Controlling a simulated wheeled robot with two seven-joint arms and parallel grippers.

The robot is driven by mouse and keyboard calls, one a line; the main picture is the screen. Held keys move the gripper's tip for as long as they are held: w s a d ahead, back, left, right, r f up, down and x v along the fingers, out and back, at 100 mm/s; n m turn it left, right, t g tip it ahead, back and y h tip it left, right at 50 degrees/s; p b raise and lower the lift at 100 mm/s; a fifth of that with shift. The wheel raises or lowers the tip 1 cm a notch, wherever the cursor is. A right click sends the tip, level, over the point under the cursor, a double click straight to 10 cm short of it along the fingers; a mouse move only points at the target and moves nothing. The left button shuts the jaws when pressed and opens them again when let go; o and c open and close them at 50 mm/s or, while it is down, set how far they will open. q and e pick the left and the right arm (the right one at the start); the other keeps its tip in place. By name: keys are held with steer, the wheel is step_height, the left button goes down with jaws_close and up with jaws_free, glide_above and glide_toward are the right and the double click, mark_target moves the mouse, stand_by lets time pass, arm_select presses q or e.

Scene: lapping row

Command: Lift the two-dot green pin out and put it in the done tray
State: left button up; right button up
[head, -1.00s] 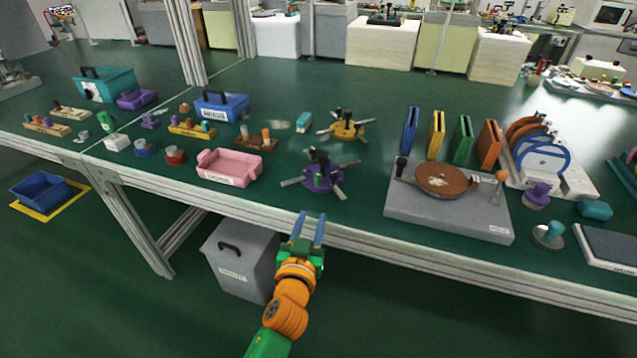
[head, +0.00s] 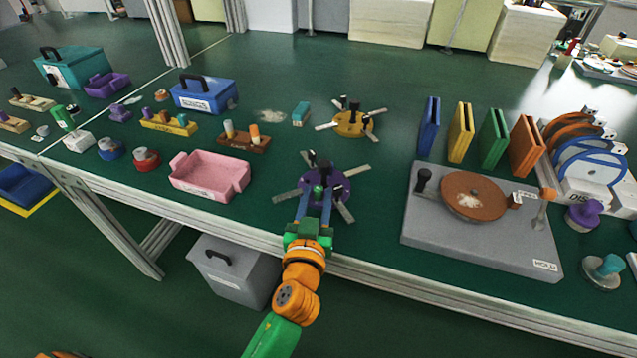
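My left gripper (head: 316,193) is open, its two blue fingers apart and reaching over the near side of a purple disc (head: 341,186) with metal arms and dark knobs. A pink tray (head: 211,190) with a white label stands to the left of the gripper and looks empty. Its label is too small to read, so I cannot tell whether it is the done tray. My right gripper is not in view.
A yellow disc (head: 353,124) with similar arms stands behind the purple one. A brown pin block (head: 243,143) and a blue toolbox (head: 204,95) stand behind the pink tray. A grey lapping plate (head: 480,240) stands to the right. A grey bin (head: 237,270) sits below the table edge.

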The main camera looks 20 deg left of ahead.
arm_select(q)
steer(key=shift+s+d+r, duration=0.1)
steer(key=shift+s+r, duration=0.1)
steer(key=shift+s, duration=0.3)
steer(key=c, duration=0.4)
jaws_close()
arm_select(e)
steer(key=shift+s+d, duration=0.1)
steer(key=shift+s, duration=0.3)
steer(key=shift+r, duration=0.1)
